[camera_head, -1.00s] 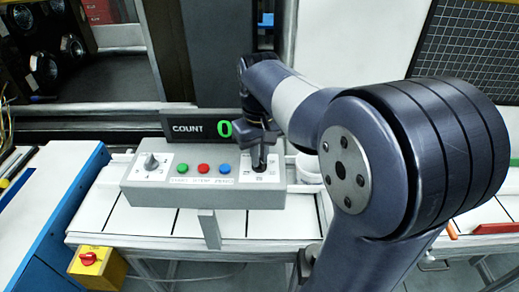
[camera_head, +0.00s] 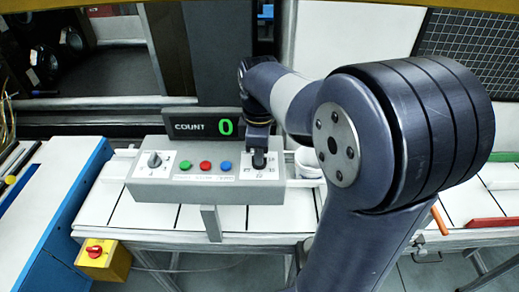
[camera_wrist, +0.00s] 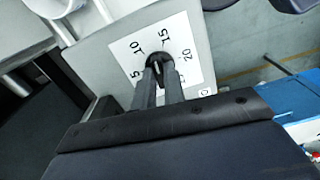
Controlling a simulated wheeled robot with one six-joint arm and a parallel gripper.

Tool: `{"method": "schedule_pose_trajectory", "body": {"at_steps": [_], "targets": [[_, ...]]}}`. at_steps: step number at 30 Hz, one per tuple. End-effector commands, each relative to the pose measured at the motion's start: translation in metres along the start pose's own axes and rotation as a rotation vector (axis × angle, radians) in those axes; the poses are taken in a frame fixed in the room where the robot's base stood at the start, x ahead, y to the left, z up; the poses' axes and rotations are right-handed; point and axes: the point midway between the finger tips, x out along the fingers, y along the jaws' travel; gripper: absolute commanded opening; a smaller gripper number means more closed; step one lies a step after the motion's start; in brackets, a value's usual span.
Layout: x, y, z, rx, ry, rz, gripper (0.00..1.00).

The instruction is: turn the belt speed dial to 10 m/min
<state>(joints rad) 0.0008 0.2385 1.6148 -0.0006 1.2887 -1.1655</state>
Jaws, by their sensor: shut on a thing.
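The belt speed dial (camera_wrist: 157,56) is a dark round knob on a white scale plate (camera_wrist: 194,68), printed with 5, 10, 15 and 20 in the wrist view. My gripper (camera_wrist: 160,72) is shut on the knob, one finger on each side. The fingers hide part of the knob and the lower part of the scale, and I cannot tell which number the pointer marks. In the head view my gripper (camera_head: 259,156) stands over the right plate of the grey control box (camera_head: 210,191), and the knob is mostly hidden there.
The box also has a second dial (camera_head: 154,160) at its left and green, red (camera_head: 205,165) and blue buttons. A COUNT display (camera_head: 201,126) behind it reads 0. A white round container (camera_head: 307,162) stands close to the box's right side.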

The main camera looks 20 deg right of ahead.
Motion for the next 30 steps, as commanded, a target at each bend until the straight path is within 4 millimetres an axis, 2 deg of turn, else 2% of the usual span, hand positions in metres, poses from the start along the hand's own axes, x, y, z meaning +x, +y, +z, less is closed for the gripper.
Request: {"method": "schedule_pose_trajectory", "body": {"at_steps": [15,21,30], "targets": [[-0.0015,0.0005,-0.0008,-0.439,0.002,0.003,0.00],[-0.0013,0.0006,-0.0009,-0.543,0.003,0.004,0.00],[-0.0011,0.0006,-0.0010,-0.611,0.003,0.004,0.00]]}}
